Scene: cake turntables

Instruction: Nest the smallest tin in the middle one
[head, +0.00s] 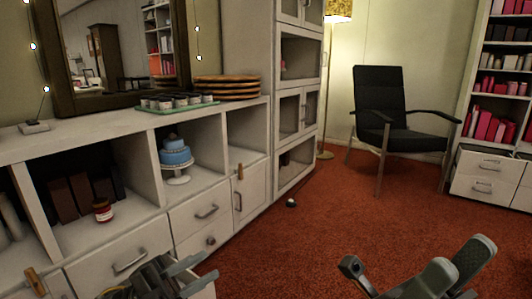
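I cannot make out any tin that I can name as the smallest or the middle one. Several small pale cups or tins (168,102) stand on a green tray (180,109) on top of the sideboard; they are too small to compare in size. My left gripper (194,274) is low at the bottom left, in front of the sideboard drawers. Its two grey fingers point right with a gap between them, and nothing shows in the gap. My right gripper (456,268) is at the bottom right over the red carpet, partly cut off by the frame; I cannot tell its opening.
The white sideboard (110,126) runs along the left. Round wooden boards (227,88) are stacked on it beside the tray. A blue cake (175,151) on a stand and a red-labelled jar (103,211) sit in its cubbies. A dark chair (385,95) stands behind open carpet (330,220).

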